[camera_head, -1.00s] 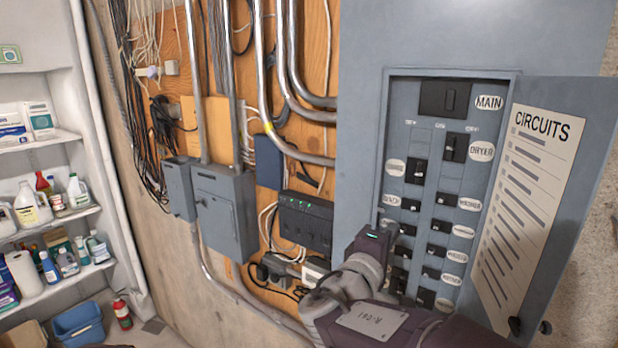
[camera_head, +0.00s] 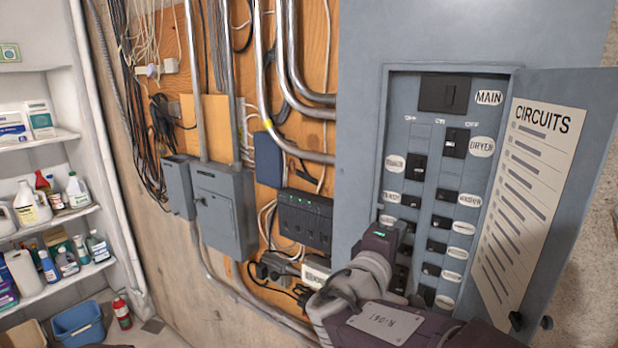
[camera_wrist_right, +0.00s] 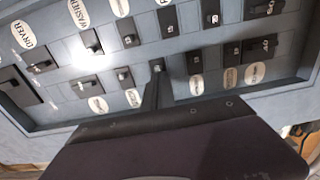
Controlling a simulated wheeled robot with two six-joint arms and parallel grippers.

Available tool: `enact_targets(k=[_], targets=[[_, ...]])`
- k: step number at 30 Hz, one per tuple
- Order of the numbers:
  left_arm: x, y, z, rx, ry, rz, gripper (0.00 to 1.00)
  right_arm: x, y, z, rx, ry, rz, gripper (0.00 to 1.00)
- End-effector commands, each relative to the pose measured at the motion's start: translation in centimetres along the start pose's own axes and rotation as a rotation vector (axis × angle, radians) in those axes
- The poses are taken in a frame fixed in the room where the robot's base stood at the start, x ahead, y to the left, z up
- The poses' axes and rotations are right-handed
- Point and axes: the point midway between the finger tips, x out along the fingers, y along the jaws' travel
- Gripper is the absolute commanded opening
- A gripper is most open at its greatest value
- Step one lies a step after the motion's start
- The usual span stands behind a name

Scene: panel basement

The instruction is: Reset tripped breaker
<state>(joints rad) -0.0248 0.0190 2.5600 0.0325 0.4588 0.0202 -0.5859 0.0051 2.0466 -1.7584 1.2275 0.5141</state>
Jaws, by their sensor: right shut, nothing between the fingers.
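The open breaker panel (camera_head: 397,100) is on the right in the head view, with a large main breaker (camera_head: 443,94) on top and two columns of smaller black breakers below. The wrist view shows several of these breakers close up, such as one beside the washer label (camera_wrist_right: 92,41). My right gripper (camera_head: 385,234) is shut and empty, in front of the left column's lower part. In the wrist view its tip (camera_wrist_right: 157,78) is at a small breaker (camera_wrist_right: 157,65); I cannot tell whether they touch. My gripper and arm hide some lower left breakers. My left gripper is not in view.
The panel door (camera_head: 592,140) with a circuits list (camera_head: 535,180) stands open at the right. Left of the panel are conduits, a grey box (camera_head: 226,210) and a black unit with green lights (camera_head: 305,218). Shelves (camera_head: 60,215) with bottles stand at far left.

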Motion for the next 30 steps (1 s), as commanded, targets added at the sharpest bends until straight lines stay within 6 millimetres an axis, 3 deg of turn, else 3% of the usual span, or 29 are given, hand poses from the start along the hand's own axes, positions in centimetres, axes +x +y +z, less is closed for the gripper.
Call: enact_targets(k=[17,30], targets=[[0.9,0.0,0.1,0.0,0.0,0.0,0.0,-0.1,-0.1,-0.5,0.0,0.001,0.0,0.0],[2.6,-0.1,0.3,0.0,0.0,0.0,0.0,-4.3,-0.2,-0.5,0.001,0.006,0.001,0.0]])
